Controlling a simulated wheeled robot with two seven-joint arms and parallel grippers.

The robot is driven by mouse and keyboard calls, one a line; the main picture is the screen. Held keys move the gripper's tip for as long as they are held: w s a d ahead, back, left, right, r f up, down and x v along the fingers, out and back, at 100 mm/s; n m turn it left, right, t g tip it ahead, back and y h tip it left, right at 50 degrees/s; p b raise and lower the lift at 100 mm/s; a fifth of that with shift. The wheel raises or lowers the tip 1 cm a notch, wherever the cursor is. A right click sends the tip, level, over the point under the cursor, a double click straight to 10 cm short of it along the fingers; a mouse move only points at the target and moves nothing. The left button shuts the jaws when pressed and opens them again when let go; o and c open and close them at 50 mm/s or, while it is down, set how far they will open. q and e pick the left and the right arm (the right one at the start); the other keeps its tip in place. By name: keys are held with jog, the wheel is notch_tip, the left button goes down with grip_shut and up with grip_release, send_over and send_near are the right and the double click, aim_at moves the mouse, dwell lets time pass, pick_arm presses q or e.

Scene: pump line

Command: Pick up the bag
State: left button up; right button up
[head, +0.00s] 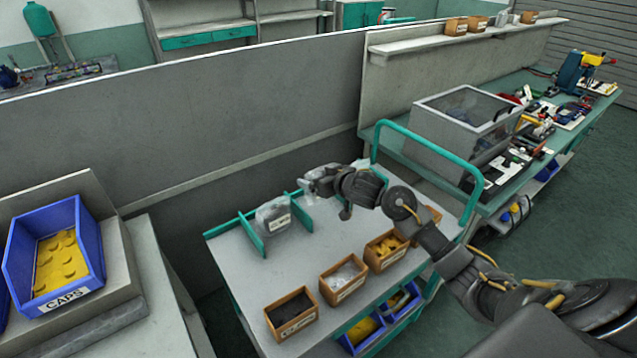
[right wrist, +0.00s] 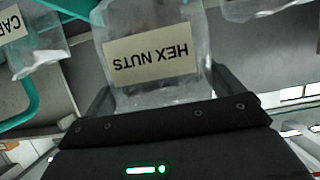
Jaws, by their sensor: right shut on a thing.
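A clear plastic bag labelled HEX NUTS (right wrist: 152,58) is between the two fingers of my right gripper (right wrist: 155,95) in the right wrist view. Its label reads upside down there. In the head view my right gripper (head: 325,185) is at the back of the cart top, shut on this bag (head: 313,176), which is small and partly hidden by the gripper. I cannot tell how far it is above the cart. Another clear bag with a label (head: 274,216) stands between teal dividers, left of the gripper. My left gripper is not in view.
The cart (head: 238,271) has a teal handle (head: 431,145) at right, close to my right arm. Several small wooden bins (head: 291,312) line its front edge. A blue CAPS bin (head: 87,257) stands at left. A grey partition (head: 220,120) runs behind the cart.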

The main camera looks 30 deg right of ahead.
jog(key=s+a+r, duration=0.3)
jog(key=s+r, duration=0.2)
jog(key=s, duration=0.4)
jog(key=shift+a+p, duration=0.35)
jog(key=shift+p, duration=0.05)
jog(key=shift+a+f, duration=0.1)
